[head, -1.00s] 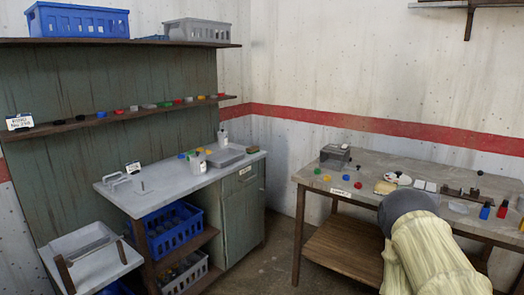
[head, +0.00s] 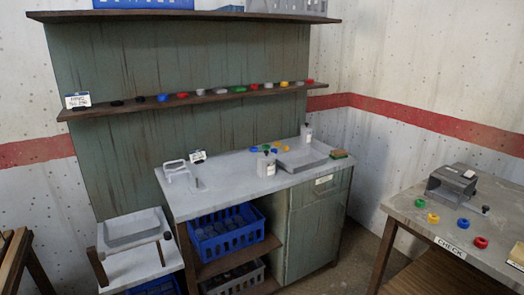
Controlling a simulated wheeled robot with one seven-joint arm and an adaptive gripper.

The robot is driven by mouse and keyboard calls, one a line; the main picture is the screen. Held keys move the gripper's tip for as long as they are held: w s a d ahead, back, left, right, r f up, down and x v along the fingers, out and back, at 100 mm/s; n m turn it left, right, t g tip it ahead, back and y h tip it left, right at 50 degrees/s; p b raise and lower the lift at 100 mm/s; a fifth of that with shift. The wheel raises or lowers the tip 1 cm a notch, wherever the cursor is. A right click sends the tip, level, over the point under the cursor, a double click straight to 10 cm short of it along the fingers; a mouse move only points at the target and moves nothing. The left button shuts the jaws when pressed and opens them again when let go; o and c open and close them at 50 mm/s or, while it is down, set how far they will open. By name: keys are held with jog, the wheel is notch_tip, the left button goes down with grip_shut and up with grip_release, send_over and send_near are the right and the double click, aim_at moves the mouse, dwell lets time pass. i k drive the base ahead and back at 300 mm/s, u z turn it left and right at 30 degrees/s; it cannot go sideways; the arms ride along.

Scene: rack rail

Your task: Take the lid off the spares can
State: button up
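A small white container (head: 266,166) with a dark piece at its top stands on the grey worktop (head: 225,181), left of a grey tray. A white bottle (head: 307,138) with a dark top stands behind the tray. No can is clearly marked as the spares can, and I cannot tell whether either of these is it. Their lids are too small to make out. My gripper and arm are out of view.
The grey tray (head: 301,160) and several small coloured pieces (head: 270,148) share the worktop. A wall shelf (head: 205,97) carries a row of coloured pieces. Blue crate (head: 226,233) sits below. At right, a bench (head: 405,212) holds a grey box (head: 452,184). Floor shows between.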

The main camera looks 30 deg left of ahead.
aim_at(265, 155)
jog(key=u, duration=0.6)
jog(key=i, duration=0.8)
jog(key=u, duration=0.9)
